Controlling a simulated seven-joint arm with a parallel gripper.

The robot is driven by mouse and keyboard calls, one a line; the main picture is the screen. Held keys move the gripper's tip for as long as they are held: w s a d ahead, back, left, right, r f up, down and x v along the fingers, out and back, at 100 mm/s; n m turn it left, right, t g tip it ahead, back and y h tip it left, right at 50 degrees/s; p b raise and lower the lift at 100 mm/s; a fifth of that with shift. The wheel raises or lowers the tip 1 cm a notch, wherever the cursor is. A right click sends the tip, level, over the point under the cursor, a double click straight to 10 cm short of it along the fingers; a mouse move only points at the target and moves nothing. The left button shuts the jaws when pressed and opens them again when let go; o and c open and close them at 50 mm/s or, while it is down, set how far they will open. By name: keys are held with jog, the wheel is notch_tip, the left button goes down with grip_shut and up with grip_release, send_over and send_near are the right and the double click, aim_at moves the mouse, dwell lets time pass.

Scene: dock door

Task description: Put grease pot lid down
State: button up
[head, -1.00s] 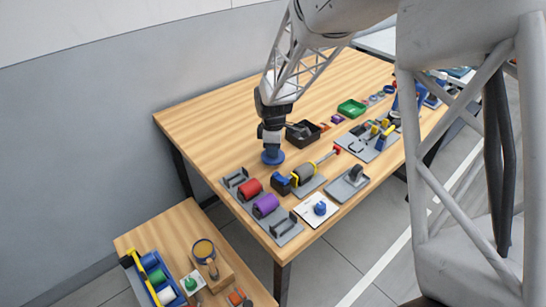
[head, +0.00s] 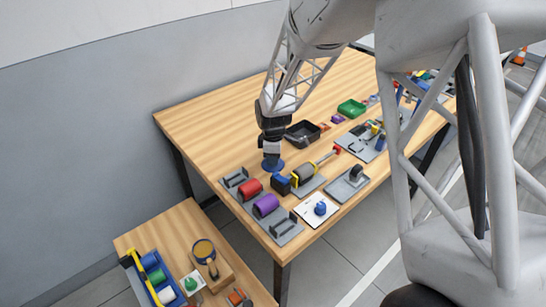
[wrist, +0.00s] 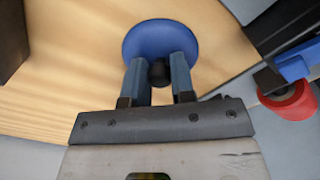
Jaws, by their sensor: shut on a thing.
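The grease pot lid is a blue round disc (head: 273,167) with a dark knob; it fills the upper middle of the wrist view (wrist: 150,36). My gripper (head: 271,153) points down over it near the left part of the big wooden table. In the wrist view my gripper (wrist: 160,78) has its two fingers shut on the lid's knob. The lid is at or just above the bare wood; I cannot tell whether it touches. A round pot with a tan top (head: 204,249), perhaps the grease pot, stands on a wooden block on the lower table.
A red roll (head: 251,187) and a purple roll (head: 265,205) on a grey rack are close in front. A dark-blue and yellow tool (head: 300,177) lies to the right. A black tray (head: 302,133) stands behind. The wood to the left and back (head: 205,120) is clear.

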jog(key=o, duration=0.9)
jog(key=shift+r, duration=0.15)
notch_tip(320, 180, up, 12)
dwell(0.8)
